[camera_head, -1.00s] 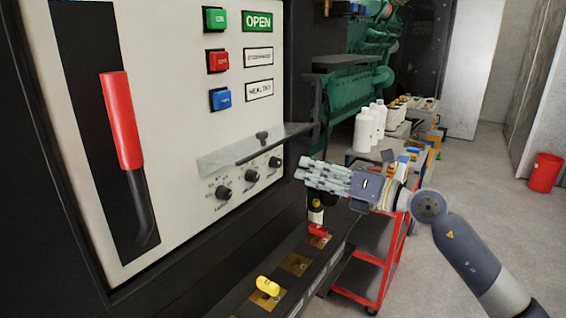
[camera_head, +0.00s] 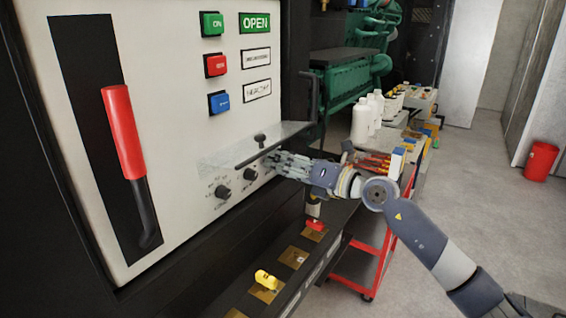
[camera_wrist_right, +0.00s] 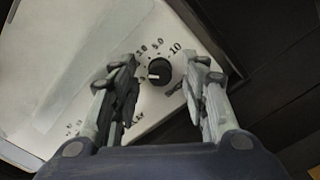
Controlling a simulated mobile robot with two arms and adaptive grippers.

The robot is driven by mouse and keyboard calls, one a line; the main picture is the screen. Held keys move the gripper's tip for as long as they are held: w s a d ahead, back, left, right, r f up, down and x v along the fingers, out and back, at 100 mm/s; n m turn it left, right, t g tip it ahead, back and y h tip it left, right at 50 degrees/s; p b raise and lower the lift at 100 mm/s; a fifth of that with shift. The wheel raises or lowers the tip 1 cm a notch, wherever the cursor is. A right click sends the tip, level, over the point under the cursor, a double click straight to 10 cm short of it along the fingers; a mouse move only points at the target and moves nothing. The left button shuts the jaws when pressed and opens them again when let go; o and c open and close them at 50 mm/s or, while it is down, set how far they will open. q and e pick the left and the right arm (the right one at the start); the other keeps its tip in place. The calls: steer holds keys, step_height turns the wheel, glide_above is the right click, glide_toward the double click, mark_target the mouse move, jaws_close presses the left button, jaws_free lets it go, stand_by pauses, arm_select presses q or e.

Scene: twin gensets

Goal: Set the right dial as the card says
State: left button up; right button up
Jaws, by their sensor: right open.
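The right dial (camera_wrist_right: 159,72), a round black knob, shows between the two fingers of my right gripper (camera_wrist_right: 163,80) in the right wrist view. The fingers stand apart on either side of it, and I cannot tell whether they touch it. A pale mark shows on the knob, and printed numbers, one reading 10, surround it. In the head view my right gripper (camera_head: 274,164) reaches the panel and hides the right dial. The left dial (camera_head: 223,191) and middle dial (camera_head: 250,174) are visible there. I cannot make out a card with a setting. My left gripper is out of view.
A clear flap (camera_head: 235,152) with a dark bar juts out just above the dials. A red-handled lever (camera_head: 124,135) and push buttons are on the panel (camera_head: 180,120). A ledge with a yellow handle (camera_head: 266,280) lies below. A red cart (camera_head: 370,262) stands behind my arm.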

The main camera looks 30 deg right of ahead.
jaws_close()
steer(key=shift+f+n+b, duration=0.1)
steer(key=shift+n+b, duration=3.9)
steer(key=shift+b, duration=0.6)
